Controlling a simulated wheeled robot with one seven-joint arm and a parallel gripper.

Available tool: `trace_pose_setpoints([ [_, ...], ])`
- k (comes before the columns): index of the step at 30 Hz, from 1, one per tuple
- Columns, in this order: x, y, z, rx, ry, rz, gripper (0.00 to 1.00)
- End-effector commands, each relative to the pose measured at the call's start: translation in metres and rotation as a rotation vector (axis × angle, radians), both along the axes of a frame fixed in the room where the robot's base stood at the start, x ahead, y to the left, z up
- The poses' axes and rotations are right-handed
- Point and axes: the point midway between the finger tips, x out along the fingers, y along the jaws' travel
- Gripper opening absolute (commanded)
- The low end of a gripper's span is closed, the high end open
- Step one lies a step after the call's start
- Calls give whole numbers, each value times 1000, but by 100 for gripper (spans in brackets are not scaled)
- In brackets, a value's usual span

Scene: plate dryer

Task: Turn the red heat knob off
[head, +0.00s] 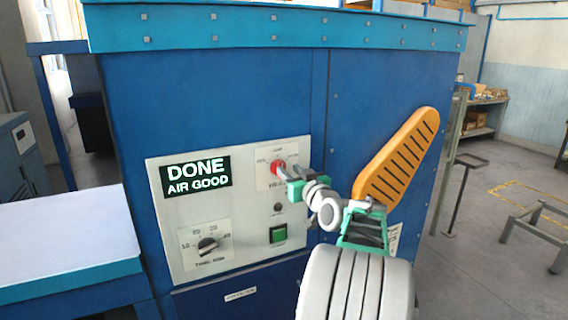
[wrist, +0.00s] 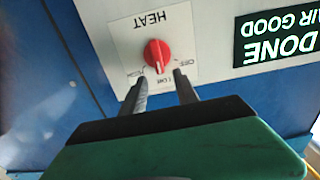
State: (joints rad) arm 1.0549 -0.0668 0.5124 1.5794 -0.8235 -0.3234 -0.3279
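The red heat knob (head: 277,167) is on a white plate on the dryer's control panel, and I see it close up in the wrist view (wrist: 157,54). That view is upside down, with the word HEAT past the knob. A pale pointer mark on the knob faces the middle one of the small labels on my gripper's side. My gripper (wrist: 160,80) is open, with its two dark fingers apart and their tips just short of the knob. In the head view my gripper (head: 294,180) partly covers the plate's lower right. I cannot tell whether a finger touches the knob.
The panel (head: 190,263) also has a display (head: 195,177) reading DONE AIR GOOD, a dark dial (head: 208,246) and a green button (head: 278,234). An orange slotted paddle (head: 398,158) stands right of my gripper. A pale table (head: 60,240) is at left.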

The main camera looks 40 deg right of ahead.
Motion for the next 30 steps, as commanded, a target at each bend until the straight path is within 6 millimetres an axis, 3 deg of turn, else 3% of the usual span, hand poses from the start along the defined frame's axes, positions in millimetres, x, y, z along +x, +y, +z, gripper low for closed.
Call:
trace_pose_setpoints([
  [6, 37, -10, 3, 3, 2, 2, 36],
  [16, 44, -13, 0, 2, 3, -1, 36],
  [30, 44, -12, 0, 1, 3, 0, 0],
])
